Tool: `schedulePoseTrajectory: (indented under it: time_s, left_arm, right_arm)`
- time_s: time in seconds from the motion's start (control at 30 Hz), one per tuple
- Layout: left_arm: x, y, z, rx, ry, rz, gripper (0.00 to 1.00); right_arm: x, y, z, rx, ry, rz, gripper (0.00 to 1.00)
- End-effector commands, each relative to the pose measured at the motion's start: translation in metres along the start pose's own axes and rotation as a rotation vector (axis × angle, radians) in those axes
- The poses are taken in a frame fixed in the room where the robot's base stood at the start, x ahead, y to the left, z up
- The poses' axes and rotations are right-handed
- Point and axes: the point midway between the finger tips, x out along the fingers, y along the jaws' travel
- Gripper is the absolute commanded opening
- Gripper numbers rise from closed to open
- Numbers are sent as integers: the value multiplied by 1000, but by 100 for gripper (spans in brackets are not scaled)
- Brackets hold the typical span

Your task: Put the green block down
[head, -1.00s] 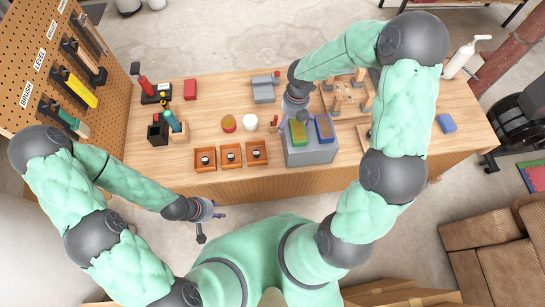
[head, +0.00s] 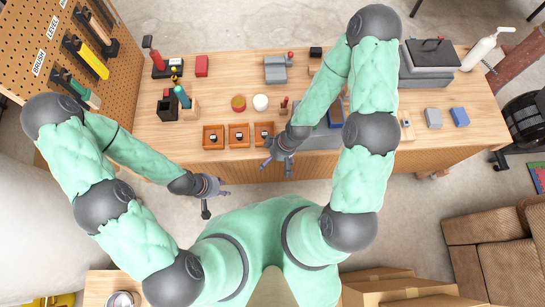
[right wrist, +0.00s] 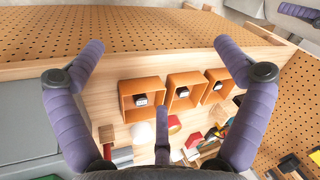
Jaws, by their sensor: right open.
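My right gripper (head: 277,165) is open and empty, just left of the box at the front edge. In the right wrist view its fingers (right wrist: 160,62) are spread with nothing between them. My left gripper (head: 218,203) is open and empty in front of the table.
Three orange trays (head: 239,146) with small dark items line the table front, left of the right gripper. A grey case (head: 428,78) and a loose blue block (head: 459,117) are at right.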

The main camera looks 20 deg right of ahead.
Motion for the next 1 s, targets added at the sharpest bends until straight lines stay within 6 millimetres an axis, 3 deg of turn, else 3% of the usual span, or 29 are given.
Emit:
schedulePoseTrajectory:
  time_s: [0.2, 0.4, 0.8, 1.0]
  left_arm:
    - [0, 0, 0, 0, 0, 0, 40]
    - [0, 0, 0, 0, 0, 0, 40]
    - [1, 0, 0, 0, 0, 0, 40]
    - [14, -5, -1, 0, 0, 0, 40]
  right_arm:
    - [18, -19, 27, 433, -1, 5, 100]
    - [24, -25, 39, 647, 4, 18, 100]
    - [26, -26, 41, 683, 4, 20, 100]
    - [38, -21, 43, 682, 4, 20, 100]
